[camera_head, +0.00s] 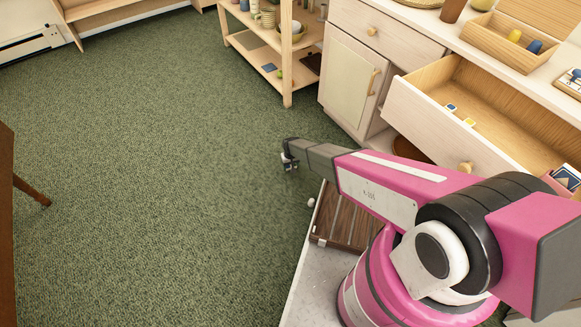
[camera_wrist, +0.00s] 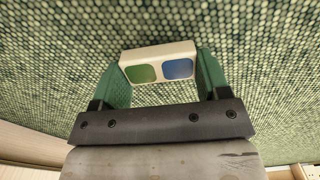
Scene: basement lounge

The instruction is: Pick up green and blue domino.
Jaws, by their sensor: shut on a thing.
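The green and blue domino (camera_wrist: 160,50) is a white block with one green and one blue rounded square on its face. It shows in the wrist view between the two green fingers of my gripper (camera_wrist: 161,75). The fingers are shut on its two ends, and it is held with green carpet behind it. In the head view my gripper (camera_head: 289,156) is at the end of the outstretched arm, left of the open drawer, over the carpet. The domino cannot be made out there.
An open drawer (camera_head: 437,120) holding several small items juts from the white cabinet (camera_head: 353,75) at right. A wooden box (camera_head: 497,45) stands on the counter. A wooden shelf cart (camera_head: 286,60) is at the back. A brown table leg (camera_head: 30,190) is at left. The carpet (camera_head: 150,150) is clear.

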